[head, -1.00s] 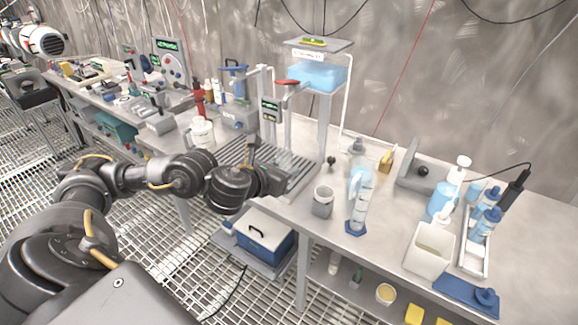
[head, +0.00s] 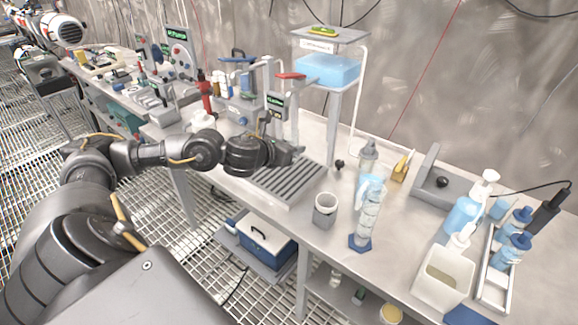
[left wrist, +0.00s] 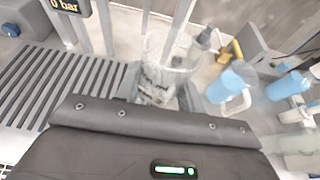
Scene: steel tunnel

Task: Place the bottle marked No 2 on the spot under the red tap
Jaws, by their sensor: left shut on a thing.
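My left gripper (head: 292,153) is shut on a clear, see-through vessel (left wrist: 165,70), which stands up between the jaws in the left wrist view. Dark marking shows on it, too blurred to read. In the head view I can hardly make the vessel out. The gripper is above the back part of the slatted drip tray (head: 285,184); the slats also show at left in the left wrist view (left wrist: 60,85). The red tap (head: 291,76) has a red lever and stands behind the gripper, higher up. The spot under it is hidden by my gripper. My right gripper is not in view.
A blue-handled tap (head: 237,60) stands left of the red one. A water tank (head: 327,69) sits on a post behind the tray. Right of the tray are a grey cup (head: 325,210), a measuring cylinder (head: 367,215) and a white container (head: 442,277). Bare bench lies between them.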

